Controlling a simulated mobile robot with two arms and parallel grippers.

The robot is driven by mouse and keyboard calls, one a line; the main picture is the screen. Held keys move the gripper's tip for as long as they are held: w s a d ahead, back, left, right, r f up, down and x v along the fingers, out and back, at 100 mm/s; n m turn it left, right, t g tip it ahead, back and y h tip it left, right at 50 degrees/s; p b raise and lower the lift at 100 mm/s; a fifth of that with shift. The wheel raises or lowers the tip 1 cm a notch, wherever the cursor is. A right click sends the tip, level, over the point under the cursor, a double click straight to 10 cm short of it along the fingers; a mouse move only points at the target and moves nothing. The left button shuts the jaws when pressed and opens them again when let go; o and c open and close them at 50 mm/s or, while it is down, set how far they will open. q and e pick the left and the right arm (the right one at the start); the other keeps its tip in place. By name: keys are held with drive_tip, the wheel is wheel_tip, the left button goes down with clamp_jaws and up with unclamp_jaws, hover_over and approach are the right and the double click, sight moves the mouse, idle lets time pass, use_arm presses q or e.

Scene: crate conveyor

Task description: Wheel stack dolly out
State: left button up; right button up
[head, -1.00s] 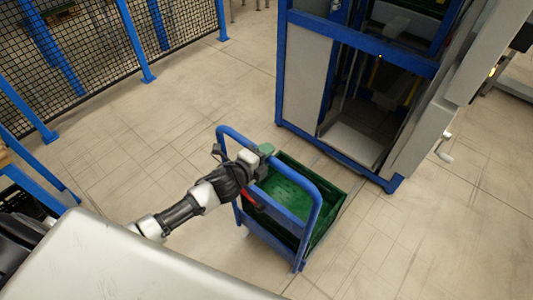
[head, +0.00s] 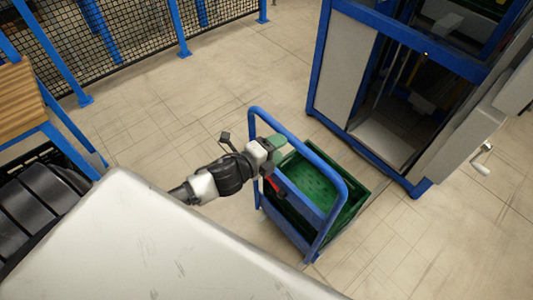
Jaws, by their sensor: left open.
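The dolly has a blue tubular push handle (head: 333,171) and stands on the floor right of centre in the head view. A green crate (head: 352,209) sits on it, behind the handle as I see it. Only the top crate's inside shows clearly, and it looks empty. My left gripper (head: 277,160) is at the left upright of the handle, with its fingers open. I cannot tell whether the fingers straddle the tube or touch it. My right gripper is out of view.
A blue-framed machine (head: 352,70) with an open bay stands beyond the dolly, with a crank handle (head: 482,158) on its right. A mesh fence (head: 130,32) runs along the back left. A blue stand with a wooden top (head: 18,100) is at the left. Open floor (head: 205,95) lies between.

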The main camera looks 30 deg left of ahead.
use_arm(q)
drive_tip(key=shift+b+v, duration=0.3)
drive_tip(key=shift+v, duration=1.8)
drive_tip(key=shift+w, duration=0.1)
